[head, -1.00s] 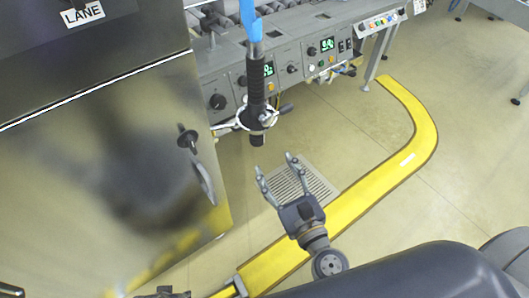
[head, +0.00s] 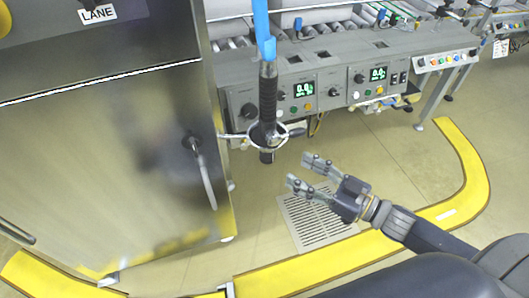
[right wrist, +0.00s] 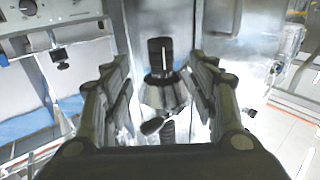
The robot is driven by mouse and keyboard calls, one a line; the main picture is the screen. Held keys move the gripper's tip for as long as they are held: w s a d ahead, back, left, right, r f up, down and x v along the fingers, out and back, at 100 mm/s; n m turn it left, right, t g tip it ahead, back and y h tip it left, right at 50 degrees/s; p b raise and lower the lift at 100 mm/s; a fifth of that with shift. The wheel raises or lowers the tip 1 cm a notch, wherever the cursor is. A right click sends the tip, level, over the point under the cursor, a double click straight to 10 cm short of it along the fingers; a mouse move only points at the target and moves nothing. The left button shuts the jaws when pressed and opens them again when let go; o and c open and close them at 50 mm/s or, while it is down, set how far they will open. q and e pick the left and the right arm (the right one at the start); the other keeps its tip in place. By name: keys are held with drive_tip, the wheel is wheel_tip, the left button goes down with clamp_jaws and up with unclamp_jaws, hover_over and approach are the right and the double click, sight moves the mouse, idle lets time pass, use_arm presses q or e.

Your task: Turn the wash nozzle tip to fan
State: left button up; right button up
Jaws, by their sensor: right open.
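The wash nozzle (head: 268,95) is a black wand hanging upright on a blue hose (head: 262,28), held at a metal ring holder. Its short black tip (head: 266,156) points down below the ring. In the right wrist view the tip (right wrist: 160,54) shows a white line mark, with a wider collar and a dark lever beside it. My right gripper (head: 299,169) is open and empty, a little right of and below the tip in the head view. In the right wrist view the tip appears between and beyond the open fingers (right wrist: 158,78). My left gripper is out of view.
A steel cabinet (head: 110,160) with a handle stands left of the nozzle. A grey control panel (head: 320,90) with knobs and green displays is behind it. A floor grate (head: 318,222) and a yellow floor strip (head: 350,252) lie below. The floor on the right is clear.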

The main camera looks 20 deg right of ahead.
sight(274, 157)
drive_tip(key=x, duration=0.4)
drive_tip(key=shift+w+a+b, duration=0.1)
drive_tip(key=shift+a+b, duration=0.05)
drive_tip(key=shift+b, duration=0.2)
drive_tip(key=x, duration=0.4)
drive_tip(key=shift+w+a, duration=0.1)
drive_tip(key=shift+w, duration=0.05)
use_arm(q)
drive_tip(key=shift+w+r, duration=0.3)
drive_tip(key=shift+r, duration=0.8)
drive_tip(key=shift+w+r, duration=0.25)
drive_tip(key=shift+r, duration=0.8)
use_arm(e)
drive_tip(key=shift+x, duration=1.1)
drive_tip(key=c, duration=1.1)
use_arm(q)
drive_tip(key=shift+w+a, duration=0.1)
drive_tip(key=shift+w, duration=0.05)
